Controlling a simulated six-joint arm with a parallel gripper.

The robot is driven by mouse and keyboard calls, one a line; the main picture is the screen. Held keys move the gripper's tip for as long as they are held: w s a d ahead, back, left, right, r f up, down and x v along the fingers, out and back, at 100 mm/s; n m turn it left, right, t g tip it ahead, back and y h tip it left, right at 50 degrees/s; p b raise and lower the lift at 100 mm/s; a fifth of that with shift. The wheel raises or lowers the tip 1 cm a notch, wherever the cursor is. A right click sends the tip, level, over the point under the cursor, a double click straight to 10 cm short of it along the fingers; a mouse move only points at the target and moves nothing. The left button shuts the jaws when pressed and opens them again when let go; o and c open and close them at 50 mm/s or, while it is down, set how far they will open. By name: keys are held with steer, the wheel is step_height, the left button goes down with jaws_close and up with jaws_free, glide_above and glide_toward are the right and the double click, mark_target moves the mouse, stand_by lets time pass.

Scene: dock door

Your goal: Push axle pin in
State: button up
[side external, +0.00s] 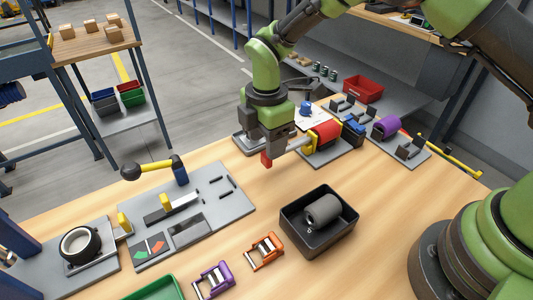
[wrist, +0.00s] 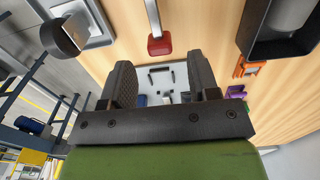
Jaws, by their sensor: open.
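The axle pin shows in the side view as a pale shaft (side external: 291,147) with a red head (side external: 266,160). Its far end reaches the yellow bracket (side external: 308,141) beside the red roller (side external: 327,132), which sits on a grey plate. A long length of shaft stands outside the bracket. In the wrist view the red head (wrist: 160,46) lies beyond my fingertips, roughly centred between them. My gripper (wrist: 160,72) is open and empty. In the side view my gripper (side external: 277,143) is close above the red head; I cannot tell whether they touch.
A black bin (side external: 318,238) holds a grey roller. Orange (side external: 264,251) and purple (side external: 214,280) brackets lie at the front. A grey fixture board (side external: 222,205) lies left. Behind the roller stand a plate with a purple roller (side external: 386,126) and a red bin (side external: 363,89). The middle tabletop is clear.

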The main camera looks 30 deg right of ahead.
steer(key=shift+f, duration=2.25)
